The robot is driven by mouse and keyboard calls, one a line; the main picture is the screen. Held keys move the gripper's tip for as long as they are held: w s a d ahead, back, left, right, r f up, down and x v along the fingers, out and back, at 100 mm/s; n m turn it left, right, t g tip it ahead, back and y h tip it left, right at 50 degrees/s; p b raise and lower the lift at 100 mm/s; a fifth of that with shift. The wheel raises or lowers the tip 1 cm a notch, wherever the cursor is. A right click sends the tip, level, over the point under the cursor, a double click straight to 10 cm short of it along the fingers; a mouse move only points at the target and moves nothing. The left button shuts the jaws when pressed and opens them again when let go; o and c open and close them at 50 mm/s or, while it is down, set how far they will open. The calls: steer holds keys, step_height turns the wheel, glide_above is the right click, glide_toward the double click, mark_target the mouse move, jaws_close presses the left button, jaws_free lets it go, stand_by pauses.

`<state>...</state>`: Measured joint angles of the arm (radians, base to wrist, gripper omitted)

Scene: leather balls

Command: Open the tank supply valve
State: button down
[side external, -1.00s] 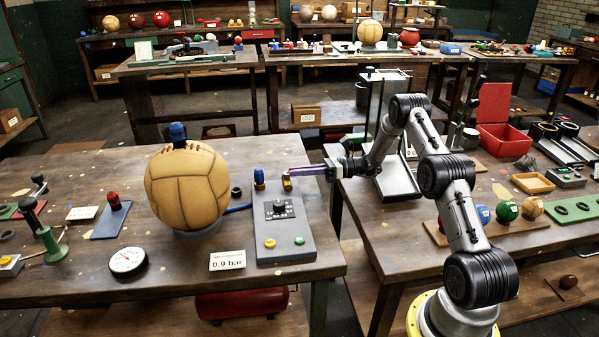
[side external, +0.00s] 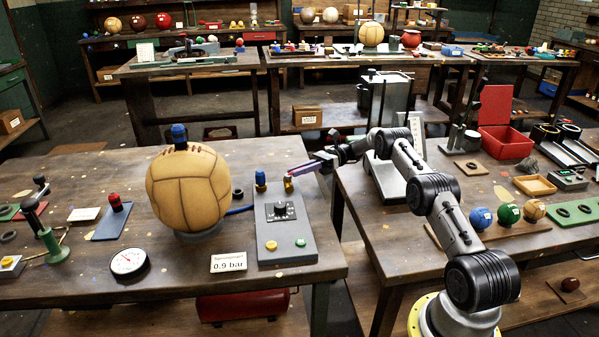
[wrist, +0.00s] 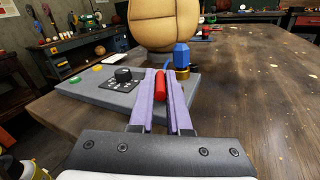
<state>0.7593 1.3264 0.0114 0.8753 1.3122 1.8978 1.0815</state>
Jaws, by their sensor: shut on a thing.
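The leather ball (side external: 188,188), tan and large, stands on a ring on the left table. Beside it is a grey control panel (side external: 285,238) with a dial (side external: 280,210), a yellow button and a green button. At the panel's back edge are a blue-capped fitting (side external: 261,179) and a small brass valve (side external: 289,185). My gripper (side external: 296,173) reaches in from the right at the brass valve. In the wrist view, its purple fingers (wrist: 161,86) are shut on a red valve handle (wrist: 160,88). The fingers hide part of the valve.
A pressure gauge (side external: 128,262) and a card reading 0.9 bar (side external: 229,263) lie at the front. A blue hose (side external: 240,210) runs between ball and panel. A red tank (side external: 242,304) is below the table. A gap separates the two tables.

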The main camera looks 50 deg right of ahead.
steer(key=shift+w+n+g, duration=0.1)
steer(key=shift+n+g, duration=0.4)
steer(key=shift+g, duration=0.4)
steer(key=c, duration=0.9)
jaws_free()
steer(key=shift+r, duration=0.3)
step_height(320, 180, up, 2)
steer(key=shift+r, duration=0.2)
steer(key=s+a+r, duration=0.1)
steer(key=s+r, duration=0.2)
steer(key=s, duration=0.1)
steer(key=s+a+r, duration=0.2)
steer(key=s+r, duration=0.1)
steer(key=s, duration=0.1)
steer(key=s+a+r, duration=0.2)
steer(key=s+r, duration=0.2)
steer(key=s, duration=0.1)
steer(key=shift+a, duration=0.15)
